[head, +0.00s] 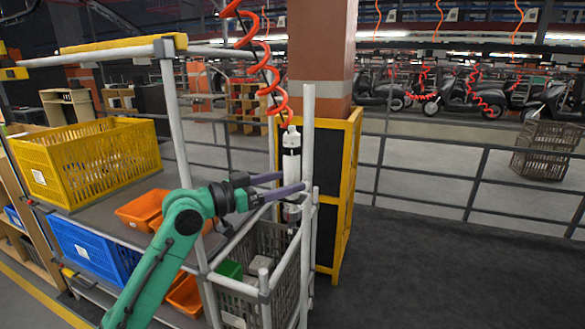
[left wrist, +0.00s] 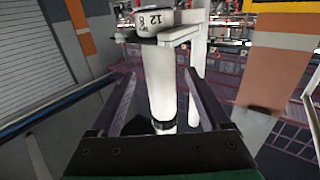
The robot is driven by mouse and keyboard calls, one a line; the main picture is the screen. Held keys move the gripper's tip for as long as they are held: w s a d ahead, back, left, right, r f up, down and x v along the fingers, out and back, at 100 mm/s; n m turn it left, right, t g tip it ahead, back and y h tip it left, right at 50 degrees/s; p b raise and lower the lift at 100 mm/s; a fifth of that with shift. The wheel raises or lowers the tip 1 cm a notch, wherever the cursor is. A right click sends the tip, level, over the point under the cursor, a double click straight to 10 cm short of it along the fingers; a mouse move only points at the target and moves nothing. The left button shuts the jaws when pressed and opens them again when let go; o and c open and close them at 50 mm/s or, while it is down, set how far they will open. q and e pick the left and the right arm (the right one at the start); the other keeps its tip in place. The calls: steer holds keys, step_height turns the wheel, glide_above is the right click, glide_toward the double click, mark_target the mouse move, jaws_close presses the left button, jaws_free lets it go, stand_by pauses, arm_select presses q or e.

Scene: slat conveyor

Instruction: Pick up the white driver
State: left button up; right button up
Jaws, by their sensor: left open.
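The white driver (head: 291,160) hangs upright from a red coiled hose, with dark bands near its top and lower part. My left gripper (head: 293,182) reaches to it from the left, its two purple-grey fingers open at the driver's lower half. In the left wrist view the white driver (left wrist: 160,85) stands between the open fingers of my left gripper (left wrist: 163,95), with visible room on both sides. I cannot tell whether a finger touches it. My right gripper is not in view.
White pipe-frame posts (head: 308,130) stand close beside the driver. A yellow crate (head: 90,160), an orange bin (head: 143,210) and a blue crate (head: 80,240) sit on the rack at left. A grey basket (head: 235,300) is below. Open floor lies at right.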

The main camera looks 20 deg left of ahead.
arm_select(q)
steer(key=w+d+p, duration=0.1)
steer(key=w+d+r+p, duration=0.1)
steer(key=shift+p, duration=0.4)
steer(key=shift+w+d+f+p, duration=0.15)
steer(key=shift+w+d+f, duration=0.2)
steer(key=shift+w, duration=0.2)
steer(key=shift+w+d+f+p, duration=0.15)
steer(key=shift+w+d+f, duration=0.05)
steer(key=shift+w+d, duration=0.25)
steer(key=shift+a, duration=0.15)
jaws_close()
steer(key=shift+r, duration=0.1)
